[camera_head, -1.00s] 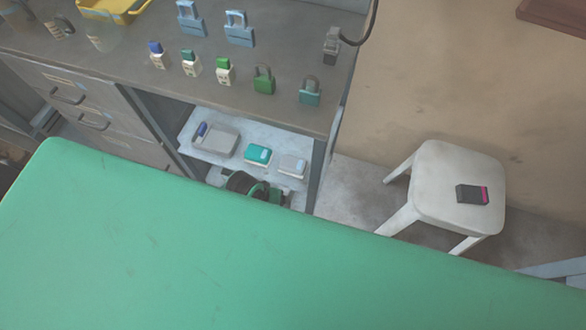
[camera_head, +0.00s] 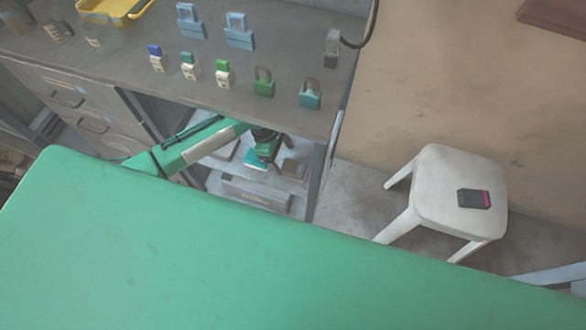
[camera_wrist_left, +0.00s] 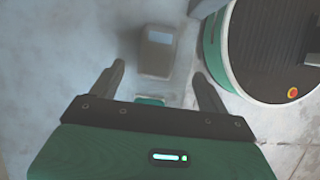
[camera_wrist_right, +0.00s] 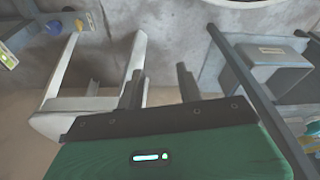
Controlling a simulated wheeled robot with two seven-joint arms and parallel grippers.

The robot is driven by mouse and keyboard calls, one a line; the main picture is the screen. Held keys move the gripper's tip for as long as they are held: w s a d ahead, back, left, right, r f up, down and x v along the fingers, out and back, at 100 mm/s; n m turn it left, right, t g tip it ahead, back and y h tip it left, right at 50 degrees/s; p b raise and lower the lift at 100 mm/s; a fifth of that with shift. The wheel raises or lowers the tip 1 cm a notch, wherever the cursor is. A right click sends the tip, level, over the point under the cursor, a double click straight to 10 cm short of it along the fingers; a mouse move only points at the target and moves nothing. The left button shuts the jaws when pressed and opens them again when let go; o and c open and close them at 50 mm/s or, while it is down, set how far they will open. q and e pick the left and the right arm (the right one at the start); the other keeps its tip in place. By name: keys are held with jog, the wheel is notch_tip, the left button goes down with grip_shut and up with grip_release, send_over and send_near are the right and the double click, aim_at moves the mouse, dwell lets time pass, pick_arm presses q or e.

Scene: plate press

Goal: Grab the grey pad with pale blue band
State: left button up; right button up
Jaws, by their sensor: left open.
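The grey pad with pale blue band (camera_wrist_left: 156,55) lies on the pale shelf, just ahead of and between my left gripper's fingertips (camera_wrist_left: 159,69), which are apart. It looks untouched. In the head view the pad (camera_head: 293,169) is just right of my left gripper (camera_head: 268,148), which reaches in under the worktop; its band is hard to see there. A teal pad (camera_head: 257,160) is partly hidden beneath the gripper. My right gripper (camera_wrist_right: 159,72) has its fingers apart and empty; it is outside the head view.
The worktop (camera_head: 120,75) above the shelf carries several padlocks and small bottles. A dark pad with a pink band (camera_head: 474,199) lies on a white stool (camera_head: 440,185). A green surface (camera_head: 200,260) fills the foreground. A round dark-topped base (camera_wrist_left: 275,45) is right of the left gripper.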

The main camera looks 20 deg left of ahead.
aim_at(290, 166)
pick_arm(q)
jog(key=x, duration=0.3)
jog(key=b+x, duration=0.1)
jog(key=x, duration=0.3)
jog(key=shift+w+a+f+b, duration=0.1)
jog(key=shift+w+a+b, duration=0.1)
jog(key=shift+b, duration=0.1)
jog(key=c, duration=1.1)
pick_arm(e)
notch_tip(290, 166, up, 4)
jog(key=shift+w+f, duration=0.15)
jog(key=shift+f, duration=0.1)
